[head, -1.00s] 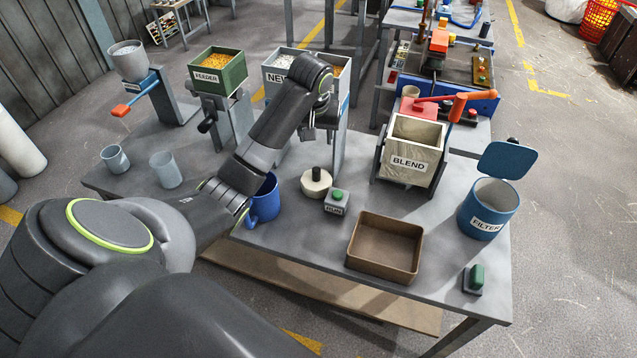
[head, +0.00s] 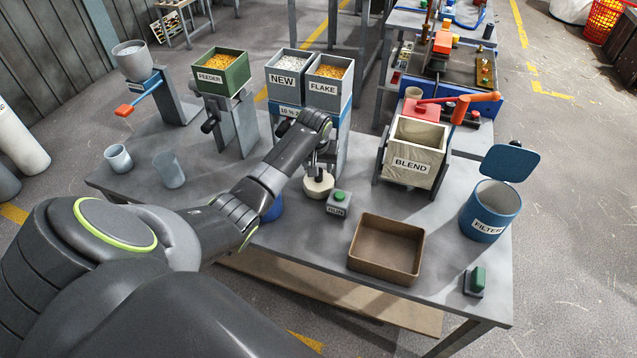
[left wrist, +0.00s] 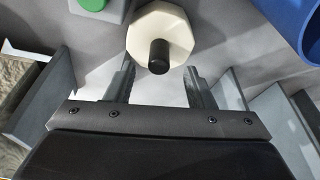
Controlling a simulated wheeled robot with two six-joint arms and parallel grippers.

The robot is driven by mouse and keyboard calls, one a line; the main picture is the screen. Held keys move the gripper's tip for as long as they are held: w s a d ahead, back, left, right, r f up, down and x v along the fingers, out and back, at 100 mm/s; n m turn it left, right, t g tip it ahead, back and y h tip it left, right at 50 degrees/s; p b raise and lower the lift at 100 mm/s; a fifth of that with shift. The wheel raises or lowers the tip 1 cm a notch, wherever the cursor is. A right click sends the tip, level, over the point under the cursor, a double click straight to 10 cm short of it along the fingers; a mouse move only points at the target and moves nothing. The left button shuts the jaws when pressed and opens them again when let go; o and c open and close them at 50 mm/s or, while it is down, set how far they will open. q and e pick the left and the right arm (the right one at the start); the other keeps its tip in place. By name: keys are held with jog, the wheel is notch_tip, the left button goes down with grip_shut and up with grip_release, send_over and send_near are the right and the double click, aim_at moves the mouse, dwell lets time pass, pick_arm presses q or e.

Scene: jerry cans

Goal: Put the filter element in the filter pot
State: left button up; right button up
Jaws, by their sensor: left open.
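The filter element is a cream, many-sided disc (head: 318,188) with a black knob, on the table beside the green-button box. It also shows in the left wrist view (left wrist: 178,22), its black knob pointing toward my gripper. My left gripper (head: 320,168) is above the element, partly hidden by its own wrist. In the left wrist view its open fingers (left wrist: 160,75) point at the element, one each side of the knob's line, with nothing held. The blue filter pot (head: 484,226), labelled FILTER, stands at the table's right end with its lid (head: 510,162) swung open. My right gripper is out of view.
A green-button box (head: 338,208) stands just right of the element. A blue mug (head: 273,208) is at its left, partly behind my arm. An empty brown tray (head: 385,274) and the BLEND bin (head: 409,176) lie between element and pot. Feed bins stand behind.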

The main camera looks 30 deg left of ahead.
pick_arm(q)
jog(key=shift+w+f, duration=0.2)
jog(key=shift+f, duration=0.45)
jog(key=shift+c, duration=0.2)
grip_shut()
jog(key=shift+r, duration=0.15)
